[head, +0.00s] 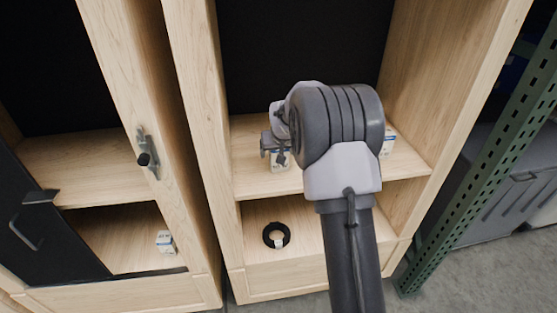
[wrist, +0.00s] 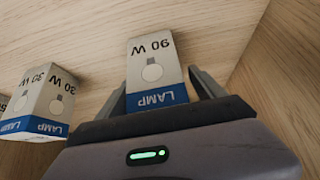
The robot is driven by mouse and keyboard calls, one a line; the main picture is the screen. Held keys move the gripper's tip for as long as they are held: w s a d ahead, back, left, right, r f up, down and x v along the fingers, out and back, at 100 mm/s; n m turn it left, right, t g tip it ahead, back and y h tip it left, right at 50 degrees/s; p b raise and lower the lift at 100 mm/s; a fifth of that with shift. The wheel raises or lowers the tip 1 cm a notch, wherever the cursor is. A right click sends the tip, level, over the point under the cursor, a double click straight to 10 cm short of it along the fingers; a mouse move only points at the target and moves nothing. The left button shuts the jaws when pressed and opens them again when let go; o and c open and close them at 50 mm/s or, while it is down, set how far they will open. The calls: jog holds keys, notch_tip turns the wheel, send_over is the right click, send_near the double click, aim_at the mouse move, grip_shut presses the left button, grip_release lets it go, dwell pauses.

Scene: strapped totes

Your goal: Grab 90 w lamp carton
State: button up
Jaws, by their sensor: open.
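The 90 W lamp carton (wrist: 154,75) is white with a blue band reading LAMP and a bulb drawing. In the wrist view it stands between the two fingers of my gripper (wrist: 160,88), which are open on either side of it. I cannot tell whether either finger touches it. In the head view my gripper (head: 268,146) is over the upper shelf of the middle cabinet, largely hidden by my arm. A carton (head: 387,141) shows partly at the right of my wrist; its label is unreadable there.
A 30 W lamp carton (wrist: 42,98) stands left of my gripper, with another carton at the left picture edge. A black ring (head: 276,235) lies on the lower shelf. The cabinet's side walls (head: 200,100) bound the shelf.

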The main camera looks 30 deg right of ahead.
jog(key=shift+w+d+f, duration=0.1)
jog(key=shift+w+f, duration=0.15)
jog(key=shift+f, duration=0.15)
jog(key=shift+r, duration=0.15)
jog(key=c, duration=1.5)
